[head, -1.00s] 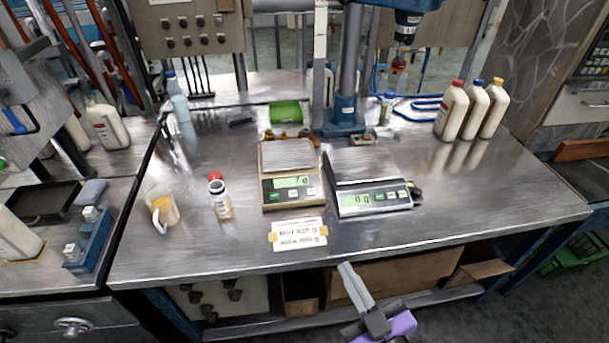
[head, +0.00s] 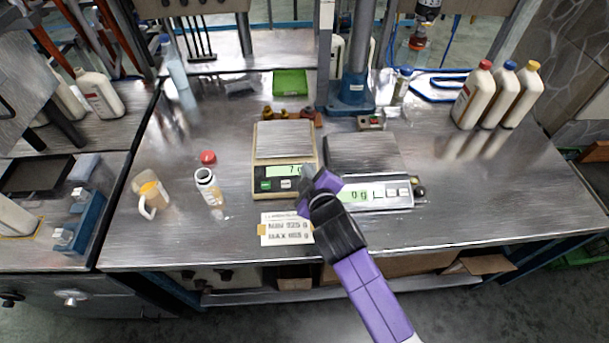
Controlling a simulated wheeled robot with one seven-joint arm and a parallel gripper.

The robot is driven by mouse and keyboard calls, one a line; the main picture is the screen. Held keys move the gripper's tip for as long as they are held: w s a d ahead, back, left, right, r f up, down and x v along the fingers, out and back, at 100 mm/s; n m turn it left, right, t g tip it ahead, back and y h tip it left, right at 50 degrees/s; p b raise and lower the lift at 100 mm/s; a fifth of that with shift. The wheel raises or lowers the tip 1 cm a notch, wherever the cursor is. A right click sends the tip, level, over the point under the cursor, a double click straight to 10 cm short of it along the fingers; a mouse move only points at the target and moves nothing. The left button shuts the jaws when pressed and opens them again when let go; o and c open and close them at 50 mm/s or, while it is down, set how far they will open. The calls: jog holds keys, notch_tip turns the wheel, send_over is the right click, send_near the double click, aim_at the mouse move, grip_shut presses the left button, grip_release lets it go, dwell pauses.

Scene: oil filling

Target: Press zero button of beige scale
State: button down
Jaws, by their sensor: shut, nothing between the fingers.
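The beige scale (head: 258,160) stands left of centre on the metal bench with an empty steel pan (head: 283,139). Its lit green display (head: 284,171) shows a 7. Below the display are a green button (head: 266,185) and a white button (head: 291,184). My gripper (head: 308,181) is shut and empty. It overlaps the scale's lower right corner in the picture and hides the rightmost part of the panel. I cannot tell whether it touches the scale.
A grey scale (head: 375,194) reading 0 g stands just to the right, partly behind my arm. A label card (head: 285,229) lies in front. An open bottle (head: 208,187), red cap (head: 208,157) and cup (head: 151,195) stand left. Three bottles (head: 497,95) stand at back right.

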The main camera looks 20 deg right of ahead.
jog(key=shift+s+f, duration=0.1)
jog(key=shift+f, duration=0.05)
jog(key=shift+w+d+f+b, duration=0.15)
jog(key=shift+w+f+b, duration=0.35)
jog(key=shift+f+b, duration=0.8)
jog(key=shift+w+d+f+b, duration=0.2)
jog(key=shift+w+f+b, duration=0.3)
jog(key=shift+f+b, duration=0.8)
jog(key=shift+w+d+f+b, duration=0.15)
jog(key=shift+w+f+b, duration=0.35)
jog(key=shift+f+b, duration=0.8)
jog(key=shift+f, duration=0.25)
jog(key=shift+w+f, duration=0.1)
jog(key=shift+f, duration=0.2)
